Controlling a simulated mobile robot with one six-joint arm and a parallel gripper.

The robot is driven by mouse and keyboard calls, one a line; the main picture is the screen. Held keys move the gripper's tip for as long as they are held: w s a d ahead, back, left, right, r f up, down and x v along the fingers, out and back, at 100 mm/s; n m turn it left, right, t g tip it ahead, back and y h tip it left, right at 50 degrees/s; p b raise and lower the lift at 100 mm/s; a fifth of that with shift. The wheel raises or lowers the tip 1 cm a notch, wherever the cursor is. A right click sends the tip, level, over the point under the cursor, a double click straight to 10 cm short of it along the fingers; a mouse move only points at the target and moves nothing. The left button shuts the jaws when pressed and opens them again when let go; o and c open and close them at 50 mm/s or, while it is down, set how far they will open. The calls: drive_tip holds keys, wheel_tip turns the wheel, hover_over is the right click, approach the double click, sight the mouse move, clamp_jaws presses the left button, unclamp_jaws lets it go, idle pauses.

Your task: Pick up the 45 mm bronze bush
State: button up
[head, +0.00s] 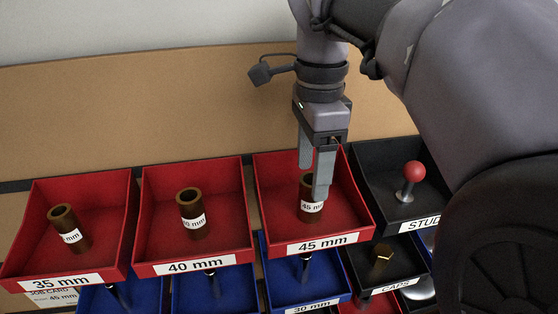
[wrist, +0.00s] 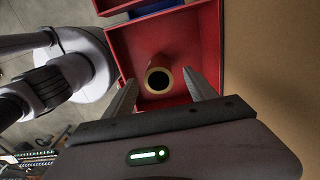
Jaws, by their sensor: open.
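The 45 mm bronze bush (head: 307,204) stands in the red bin labelled 45 mm (head: 262,190). It is a brown-bronze hollow cylinder with a white label, partly hidden behind a finger in the head view. In the wrist view the bush (wrist: 158,80) shows its open round end, between and beyond the fingertips. My gripper (head: 313,180) points down over this bin, with its fingers apart and at the bush's upper part. In the wrist view my gripper (wrist: 160,85) is open, with a finger on either side of the bush; contact cannot be told.
Red bins labelled 40 mm (head: 160,240) and 35 mm (head: 20,250) stand to the left, each holding a bush. A black bin (head: 370,180) with a red-knobbed stud (head: 412,176) is at right. Blue bins (head: 210,290) lie below. A tan board (head: 130,110) rises behind.

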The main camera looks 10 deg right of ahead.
sight(309, 212)
drive_tip(key=shift+w+d+f, duration=0.2)
drive_tip(key=shift+w+f, duration=0.25)
drive_tip(key=shift+f, duration=0.15)
drive_tip(key=f, duration=0.1)
drive_tip(key=s+f, duration=0.1)
drive_tip(key=f+b, duration=0.1)
drive_tip(key=f, duration=0.1)
drive_tip(key=shift+s+a+f, duration=0.1)
drive_tip(key=shift+s+a, duration=0.15)
drive_tip(key=shift+s, duration=0.1)
drive_tip(key=shift+w+f, duration=0.1)
drive_tip(key=shift+f, duration=0.15)
drive_tip(key=shift+w+d+f, duration=0.1)
drive_tip(key=shift+w+d, duration=0.1)
drive_tip(key=shift+w, duration=0.2)
drive_tip(key=shift+s+a, duration=0.1)
drive_tip(key=shift+s, duration=0.2)
drive_tip(key=c, duration=1)
drive_tip(key=shift+w, duration=0.1)
clamp_jaws()
